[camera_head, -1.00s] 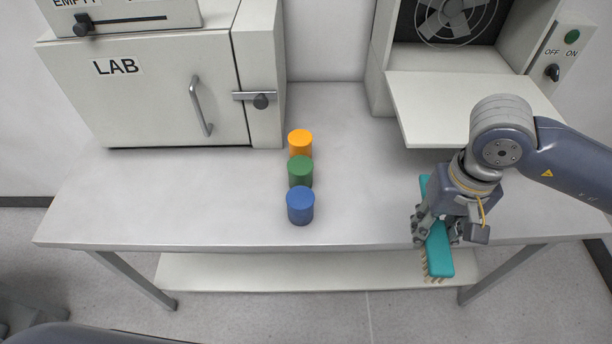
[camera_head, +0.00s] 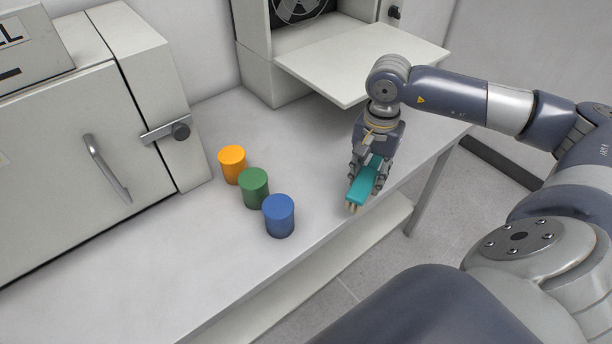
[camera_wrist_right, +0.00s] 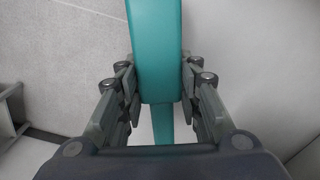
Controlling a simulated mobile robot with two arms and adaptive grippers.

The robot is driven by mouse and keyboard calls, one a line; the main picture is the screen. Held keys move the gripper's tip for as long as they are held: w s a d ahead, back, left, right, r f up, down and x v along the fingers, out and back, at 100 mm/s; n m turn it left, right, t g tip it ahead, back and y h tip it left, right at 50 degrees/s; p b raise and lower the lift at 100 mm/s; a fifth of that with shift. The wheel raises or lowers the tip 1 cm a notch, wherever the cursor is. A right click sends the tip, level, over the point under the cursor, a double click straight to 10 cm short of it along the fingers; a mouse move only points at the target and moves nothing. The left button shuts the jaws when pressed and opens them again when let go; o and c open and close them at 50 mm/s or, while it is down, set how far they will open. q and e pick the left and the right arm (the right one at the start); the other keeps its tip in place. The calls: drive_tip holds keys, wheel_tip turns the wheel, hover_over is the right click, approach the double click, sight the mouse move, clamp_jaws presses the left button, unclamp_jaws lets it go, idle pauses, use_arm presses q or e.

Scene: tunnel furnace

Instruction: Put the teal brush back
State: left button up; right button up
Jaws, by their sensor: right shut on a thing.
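The teal brush (camera_head: 365,184) is held in my right gripper (camera_head: 369,176) in the head view, near the front edge of the table. Its pale bristles point down at the near end. In the right wrist view, the brush (camera_wrist_right: 156,50) runs between both fingers of the right gripper (camera_wrist_right: 160,100), which is shut on it. The far part of the brush is hidden behind the gripper in the head view. I cannot tell whether the bristles touch the tabletop. My left gripper is in neither view.
Orange (camera_head: 232,165), green (camera_head: 254,188) and blue (camera_head: 279,216) cylinders stand in a row on the table (camera_head: 200,255). A cabinet with a handle (camera_head: 75,150) stands left. An open furnace (camera_head: 262,70) with a lowered flap (camera_head: 360,58) is behind my right gripper. A shelf (camera_head: 290,275) runs below the tabletop.

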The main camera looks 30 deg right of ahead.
drive_tip(key=w+a+p, duration=0.1)
drive_tip(key=w, duration=0.1)
drive_tip(key=w+a+p, duration=0.1)
drive_tip(key=w, duration=0.2)
drive_tip(key=w+a+p, duration=0.1)
drive_tip(key=w, duration=0.2)
drive_tip(key=shift+w+f, duration=0.1)
drive_tip(key=shift+w, duration=0.05)
drive_tip(key=p, duration=0.2)
hover_over(310, 169)
drive_tip(key=shift+s+f, duration=0.4)
drive_tip(key=shift+f, duration=0.05)
drive_tip(key=shift+w, duration=0.3)
drive_tip(key=shift+f, duration=0.4)
wheel_tip(310, 169, down, 2)
drive_tip(key=shift+f+p, duration=0.1)
drive_tip(key=shift+p, duration=0.75)
drive_tip(key=shift+f, duration=0.35)
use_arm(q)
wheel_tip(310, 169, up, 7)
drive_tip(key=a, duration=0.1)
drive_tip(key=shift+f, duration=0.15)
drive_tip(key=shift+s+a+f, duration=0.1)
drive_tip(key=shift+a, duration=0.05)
use_arm(e)
drive_tip(key=shift+f, duration=0.1)
